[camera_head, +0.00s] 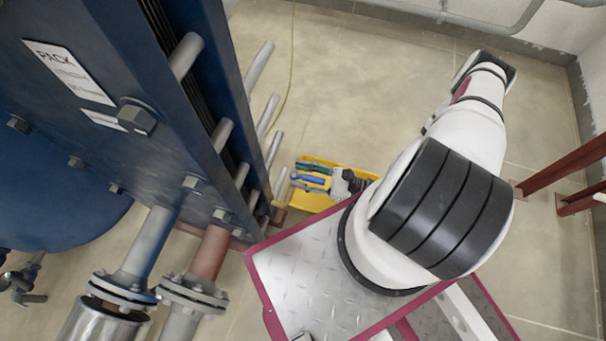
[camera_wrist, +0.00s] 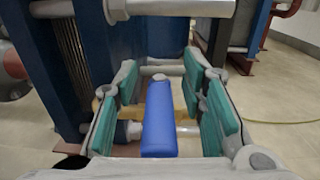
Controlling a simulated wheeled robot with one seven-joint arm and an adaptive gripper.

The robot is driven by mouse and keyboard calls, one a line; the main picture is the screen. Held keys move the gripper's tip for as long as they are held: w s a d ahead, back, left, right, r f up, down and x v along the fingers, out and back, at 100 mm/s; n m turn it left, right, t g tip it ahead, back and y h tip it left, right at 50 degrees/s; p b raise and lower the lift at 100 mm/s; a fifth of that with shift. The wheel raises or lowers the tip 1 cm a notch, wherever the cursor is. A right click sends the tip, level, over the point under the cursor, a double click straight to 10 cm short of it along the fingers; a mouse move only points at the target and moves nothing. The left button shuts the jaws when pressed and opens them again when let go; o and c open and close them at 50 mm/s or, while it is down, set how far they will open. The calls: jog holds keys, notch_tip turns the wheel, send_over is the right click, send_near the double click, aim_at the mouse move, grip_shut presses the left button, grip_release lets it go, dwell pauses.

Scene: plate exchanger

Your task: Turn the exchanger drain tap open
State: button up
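The drain tap's blue lever handle (camera_wrist: 158,118) is in the middle of the wrist view, pointing toward my camera. A short pipe with a dark fitting (camera_wrist: 128,131) shows beside it on the left. A gap shows between the handle and each pad. In the head view my gripper (camera_head: 299,178) is low beside the exchanger, with the blue handle (camera_head: 309,179) between its teal fingers. The tap's body is mostly hidden there.
The blue plate exchanger (camera_head: 130,90) with its protruding rods (camera_head: 258,68) stands close to the left of my gripper. A yellow tray (camera_head: 345,170) lies on the floor beneath it. Flanged pipes (camera_head: 125,288) are at the lower left. Open floor (camera_head: 350,80) lies beyond.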

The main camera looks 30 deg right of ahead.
jog(key=shift+c, duration=0.4)
grip_shut()
jog(key=w+n+g+y, duration=0.1)
jog(key=n+g, duration=0.3)
jog(key=g, duration=0.2)
jog(key=w+n+g+y, duration=0.1)
jog(key=n+g, duration=0.3)
jog(key=g, duration=0.2)
jog(key=n+g+y, duration=0.1)
jog(key=n+g, duration=0.3)
jog(key=g, duration=0.2)
jog(key=shift+w+d+n+g+y, duration=0.2)
jog(key=shift+w+n+g+y, duration=0.1)
jog(key=shift+w+n, duration=0.1)
jog(key=shift+w+a+n+g+h, duration=0.2)
jog(key=shift+n+g+h, duration=0.85)
jog(key=shift+g, duration=0.5)
jog(key=shift+w+a+n+g+h, duration=0.1)
jog(key=shift+w+n+g+h, duration=0.1)
jog(key=shift+n+g+h, duration=0.95)
jog(key=shift+n+g, duration=0.3)
jog(key=shift+g, duration=0.3)
